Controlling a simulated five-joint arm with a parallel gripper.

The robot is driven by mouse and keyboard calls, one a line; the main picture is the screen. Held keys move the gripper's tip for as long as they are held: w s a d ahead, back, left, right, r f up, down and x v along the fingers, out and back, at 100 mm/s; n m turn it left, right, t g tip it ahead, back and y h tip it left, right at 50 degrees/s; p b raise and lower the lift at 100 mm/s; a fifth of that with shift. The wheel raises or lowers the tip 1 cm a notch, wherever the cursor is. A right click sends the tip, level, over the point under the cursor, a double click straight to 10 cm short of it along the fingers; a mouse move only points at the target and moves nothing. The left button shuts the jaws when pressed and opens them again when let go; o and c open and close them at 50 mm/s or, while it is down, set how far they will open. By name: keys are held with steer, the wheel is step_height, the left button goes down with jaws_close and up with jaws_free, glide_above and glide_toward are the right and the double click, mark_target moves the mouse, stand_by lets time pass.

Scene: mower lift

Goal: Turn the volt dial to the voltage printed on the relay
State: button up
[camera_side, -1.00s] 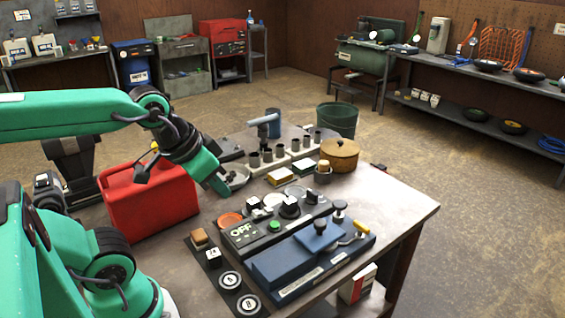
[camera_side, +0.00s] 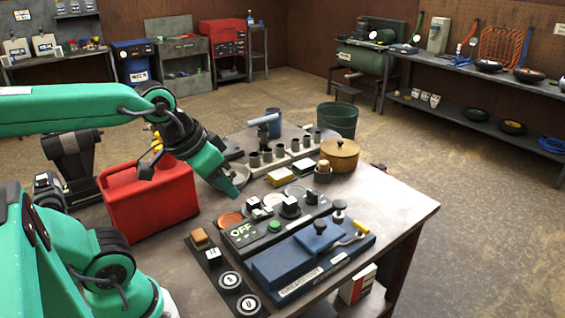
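A dark control panel (camera_side: 262,240) lies on the bench with a display reading OFF, a green button (camera_side: 275,226) and several knobs. A black and white knob (camera_side: 290,205) stands on its far side; I cannot tell which knob is the volt dial. My gripper (camera_side: 236,193) points down beyond the panel's far left corner, apart from the knobs. Its fingers are too small to tell open from shut.
A red fuel can (camera_side: 150,200) stands left of my gripper. A blue device (camera_side: 300,262) with a yellow-tipped lever is in front of the panel. A row of grey cups (camera_side: 280,153) and a lidded brown pot (camera_side: 340,154) stand behind. The bench's right end is clear.

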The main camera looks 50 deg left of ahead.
steer(key=w+a+r+n+g, duration=0.15)
steer(key=w+n, duration=0.25)
steer(key=w, duration=0.4)
steer(key=n+g, duration=0.4)
steer(key=n, duration=0.9)
glide_above(312, 192)
step_height(312, 192, down, 13)
steer(key=shift+s+d+r, duration=0.1)
steer(key=shift+w+f+n, duration=0.2)
steer(key=shift+f+n, duration=0.1)
steer(key=shift+f, duration=0.05)
steer(key=shift+f, duration=0.1)
steer(key=shift+f, duration=3.8)
jaws_close()
